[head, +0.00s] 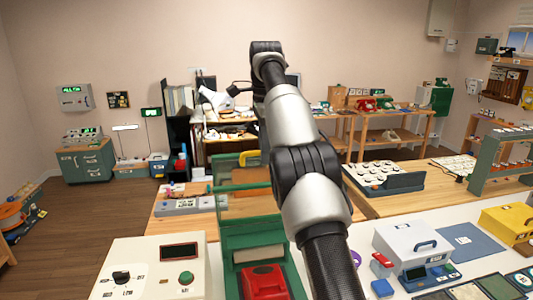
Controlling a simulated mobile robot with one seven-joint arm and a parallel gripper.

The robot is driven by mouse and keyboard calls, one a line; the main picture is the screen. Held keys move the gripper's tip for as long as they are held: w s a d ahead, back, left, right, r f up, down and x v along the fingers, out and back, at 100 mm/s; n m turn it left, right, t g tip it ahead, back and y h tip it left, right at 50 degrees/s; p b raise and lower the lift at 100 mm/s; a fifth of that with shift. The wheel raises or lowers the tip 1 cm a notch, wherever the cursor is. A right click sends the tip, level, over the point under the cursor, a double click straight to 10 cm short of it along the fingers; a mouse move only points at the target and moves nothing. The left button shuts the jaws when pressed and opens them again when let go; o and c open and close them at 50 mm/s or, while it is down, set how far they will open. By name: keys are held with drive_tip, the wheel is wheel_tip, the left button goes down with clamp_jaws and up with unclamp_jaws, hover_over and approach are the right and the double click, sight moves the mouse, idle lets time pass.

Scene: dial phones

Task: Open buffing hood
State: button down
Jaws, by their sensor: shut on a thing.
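The buffing hood appears to be the green box (228,262) on the near bench, left of my arm. A green-framed panel (229,188), see-through in part, stands up above the box. A yellow bar (228,158) shows at the panel's top edge and runs behind my arm. A red object (262,281) sits low inside the box. My arm rises across the middle of the head view and covers the right part of the panel and box. My gripper is hidden behind the arm, so its contact with the hood cannot be seen.
A cream control box (146,262) with a black dial and green button stands left of the hood. Right of my arm are a grey-white case (405,240), a yellow box (508,225) and small trays. A bench with a grey device (190,205) lies behind. Open floor (100,225) shows at left.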

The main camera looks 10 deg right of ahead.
drive_tip(key=shift+w+f, duration=0.3)
drive_tip(key=shift+f, duration=0.1)
drive_tip(key=c, duration=1.8)
unclamp_jaws()
drive_tip(key=shift+w+f, duration=0.1)
drive_tip(key=shift+w, duration=0.05)
drive_tip(key=shift+o, duration=0.2)
